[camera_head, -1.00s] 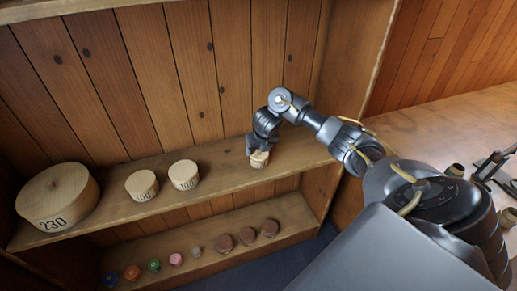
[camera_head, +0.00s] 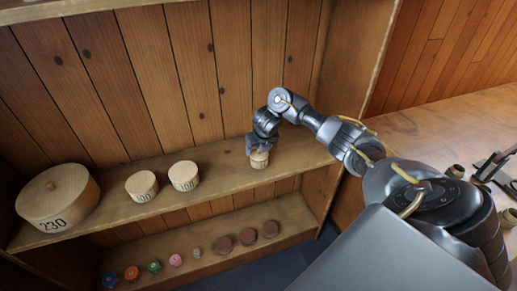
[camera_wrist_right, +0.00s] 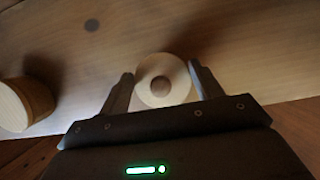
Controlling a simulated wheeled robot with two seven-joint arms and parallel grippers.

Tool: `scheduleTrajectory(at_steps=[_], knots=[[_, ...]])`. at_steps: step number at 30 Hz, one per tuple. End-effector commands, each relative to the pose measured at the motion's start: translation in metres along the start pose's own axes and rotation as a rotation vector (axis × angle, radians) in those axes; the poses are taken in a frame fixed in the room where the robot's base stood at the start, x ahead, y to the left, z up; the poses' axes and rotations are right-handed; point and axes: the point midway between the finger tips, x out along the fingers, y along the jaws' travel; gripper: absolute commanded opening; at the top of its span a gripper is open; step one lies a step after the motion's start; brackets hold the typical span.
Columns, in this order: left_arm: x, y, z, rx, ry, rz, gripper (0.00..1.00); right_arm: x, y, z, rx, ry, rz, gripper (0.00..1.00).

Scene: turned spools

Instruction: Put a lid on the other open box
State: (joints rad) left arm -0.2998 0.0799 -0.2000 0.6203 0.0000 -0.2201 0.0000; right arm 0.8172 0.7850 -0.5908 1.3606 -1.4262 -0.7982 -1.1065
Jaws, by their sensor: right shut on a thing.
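My right gripper (camera_head: 258,147) reaches over the right end of the upper shelf and is shut on a small round pale wooden piece (camera_head: 259,161). In the wrist view, this piece (camera_wrist_right: 162,70) sits between the two fingers, with a darker round knob or centre (camera_wrist_right: 160,87). I cannot tell lid from box below it. Two small round wooden boxes with printed numbers, one (camera_head: 141,187) and another (camera_head: 184,177), stand to the left with pale flat tops. A large round box marked 230 (camera_head: 62,200) stands at the far left with a knob on top. My left gripper is out of view.
The lower shelf (camera_head: 290,215) holds several small coloured spools and brown round pieces (camera_head: 247,237). The upper shelf is clear between the middle box (camera_head: 184,177) and my right gripper. A wooden bench (camera_head: 440,120) with a dark metal stand (camera_head: 492,163) is at the right.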

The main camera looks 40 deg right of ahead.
Motion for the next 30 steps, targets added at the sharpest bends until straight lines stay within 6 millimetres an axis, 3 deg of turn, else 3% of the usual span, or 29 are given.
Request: scheduleTrajectory(at_steps=[14, 15, 20, 26, 30], knots=[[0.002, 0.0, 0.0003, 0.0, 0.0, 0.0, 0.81, 0.0031, 0.0001, -0.0011, 0.0, 0.0, 0.0, 0.43], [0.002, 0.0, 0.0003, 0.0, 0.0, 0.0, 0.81, 0.0031, 0.0002, -0.0011, 0.0, -0.001, 0.0, 0.66], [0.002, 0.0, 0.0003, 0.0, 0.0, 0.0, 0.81, 0.0031, 0.0001, -0.0012, 0.0, 0.0, 0.0, 0.87], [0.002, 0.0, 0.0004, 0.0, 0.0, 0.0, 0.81, 0.0032, 0.0001, -0.0012, 0.0, 0.0, 0.0, 0.9], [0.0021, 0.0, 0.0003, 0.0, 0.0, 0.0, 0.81, 0.0032, 0.0001, -0.0013, 0.0, 0.0, 0.0, 1.0]])
